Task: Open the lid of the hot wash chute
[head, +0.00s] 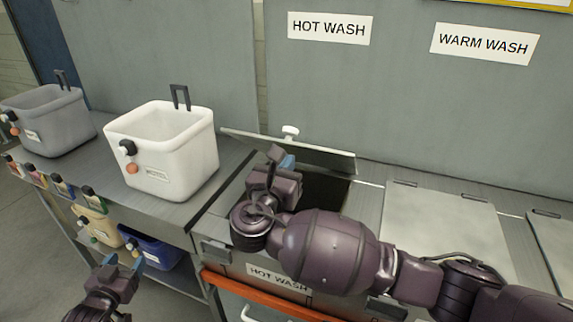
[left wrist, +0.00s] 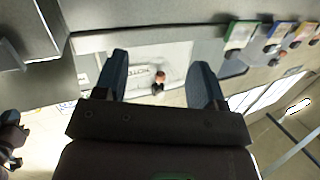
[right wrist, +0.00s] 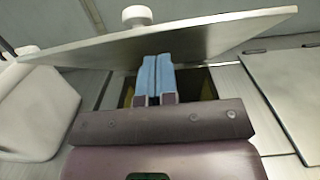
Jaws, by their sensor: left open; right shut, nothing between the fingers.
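The hot wash chute's lid (head: 315,156) is a grey metal plate with a white knob (head: 290,132). It is tilted up at its back edge, with the dark chute opening (head: 325,187) showing below it. In the right wrist view the lid (right wrist: 190,42) spans the top, with the knob (right wrist: 137,15) behind its upper edge. My right gripper (head: 282,160) is shut and empty at the opening, its blue fingertips (right wrist: 156,75) in front of the lid's underside; contact cannot be told. My left gripper (head: 120,265) is open and empty, low in front of the counter.
A white bin (head: 165,150) stands on the counter left of the chute, with a grey bin (head: 48,120) further left. A closed lid panel (head: 440,222) lies to the right. Tan and blue bins (head: 155,252) sit below the counter. An orange rail (head: 260,298) runs along the front.

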